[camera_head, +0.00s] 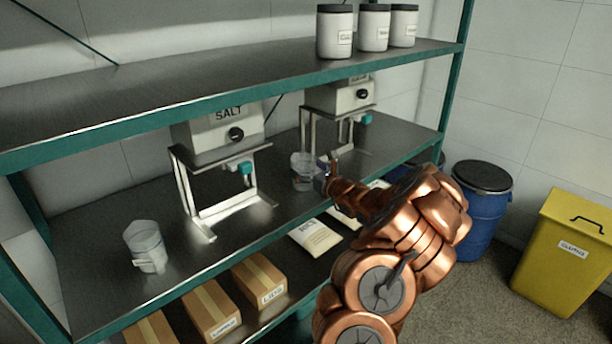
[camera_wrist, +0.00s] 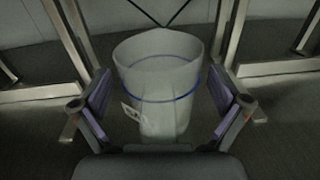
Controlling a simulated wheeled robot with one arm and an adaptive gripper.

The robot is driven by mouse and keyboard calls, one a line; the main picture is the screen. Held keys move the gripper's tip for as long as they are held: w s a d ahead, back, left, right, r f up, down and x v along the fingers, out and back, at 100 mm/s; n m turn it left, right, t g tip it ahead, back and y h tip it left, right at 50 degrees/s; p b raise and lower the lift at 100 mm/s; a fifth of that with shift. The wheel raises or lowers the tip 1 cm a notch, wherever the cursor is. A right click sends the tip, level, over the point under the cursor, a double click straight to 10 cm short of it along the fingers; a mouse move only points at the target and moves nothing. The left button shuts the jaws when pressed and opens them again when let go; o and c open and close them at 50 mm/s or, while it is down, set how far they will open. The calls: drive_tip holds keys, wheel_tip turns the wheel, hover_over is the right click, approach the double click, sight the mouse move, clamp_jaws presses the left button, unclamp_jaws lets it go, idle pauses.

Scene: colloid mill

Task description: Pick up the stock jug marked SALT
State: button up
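A clear jug (camera_head: 303,172) stands upright on the middle shelf between the two dispensers. In the wrist view the jug (camera_wrist: 160,85) is pale, with a blue line around it and a white label low on its left side; the lettering is too blurred to read. My gripper (camera_head: 328,174) is at the right side of this jug in the head view. In the wrist view its purple-padded fingers are spread on either side of the jug, with gaps on both sides. A second clear jug (camera_head: 147,247) stands at the shelf's left front; no marking can be read.
A dispenser marked SALT (camera_head: 218,136) stands behind left of the nearer jug, and another dispenser (camera_head: 337,97) behind right. The upper shelf's edge (camera_head: 250,93) runs overhead. Pouches (camera_head: 315,236) and boxes (camera_head: 259,279) lie below. Blue drum (camera_head: 482,205) and yellow bin (camera_head: 567,252) stand right.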

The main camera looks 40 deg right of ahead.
drive_tip(key=c, duration=1.1)
drive_tip(key=shift+r, duration=0.1)
